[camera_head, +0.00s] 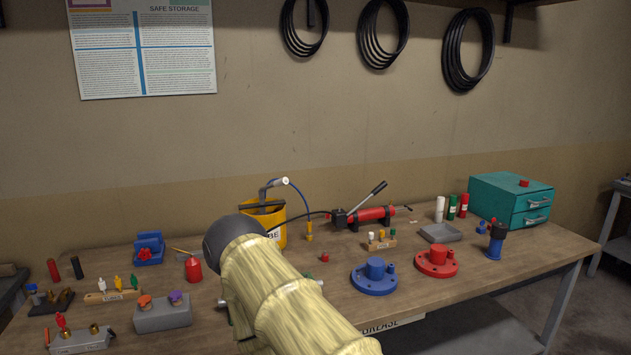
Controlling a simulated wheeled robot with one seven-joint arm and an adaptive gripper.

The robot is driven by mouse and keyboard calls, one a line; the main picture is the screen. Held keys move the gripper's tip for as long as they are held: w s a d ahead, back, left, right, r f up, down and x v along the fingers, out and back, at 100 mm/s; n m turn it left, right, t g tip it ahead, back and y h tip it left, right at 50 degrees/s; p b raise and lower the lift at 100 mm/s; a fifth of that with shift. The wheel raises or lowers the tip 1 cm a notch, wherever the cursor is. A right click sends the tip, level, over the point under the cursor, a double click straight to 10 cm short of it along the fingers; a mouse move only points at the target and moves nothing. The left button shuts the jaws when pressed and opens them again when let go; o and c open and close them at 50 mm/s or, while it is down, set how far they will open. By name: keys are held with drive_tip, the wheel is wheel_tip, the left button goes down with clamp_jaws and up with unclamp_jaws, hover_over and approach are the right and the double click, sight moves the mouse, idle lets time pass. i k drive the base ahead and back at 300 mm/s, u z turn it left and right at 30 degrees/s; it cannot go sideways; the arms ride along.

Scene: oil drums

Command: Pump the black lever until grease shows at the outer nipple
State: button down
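A red hand pump (372,214) lies towards the back of the bench, with a lever (366,202) slanting up to the right to a dark grip. A thin black hose runs left from it. A yellow bucket (273,222) stands left of it with a grey, white-ended handle (272,186) and a blue hose ending in a yellow tip (308,231). At the front left, a grey block (80,343) carries brass fittings and a red cap. I cannot tell which fitting is the outer nipple, and no grease is discernible. My pale-yellow arm fills the front middle; my gripper cannot be made out.
Blue (376,277) and red (437,262) flanged parts stand right of my arm. A teal drawer cabinet (510,203), small bottles (451,207) and a grey tray (440,233) are at the right. A block with orange and purple knobs (162,315) is left.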

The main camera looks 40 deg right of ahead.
sight(384, 184)
drive_tip(key=u, duration=0.05)
drive_tip(key=k, duration=0.7)
drive_tip(key=z, duration=1)
drive_tip(key=i, duration=0.45)
drive_tip(key=u, duration=0.05)
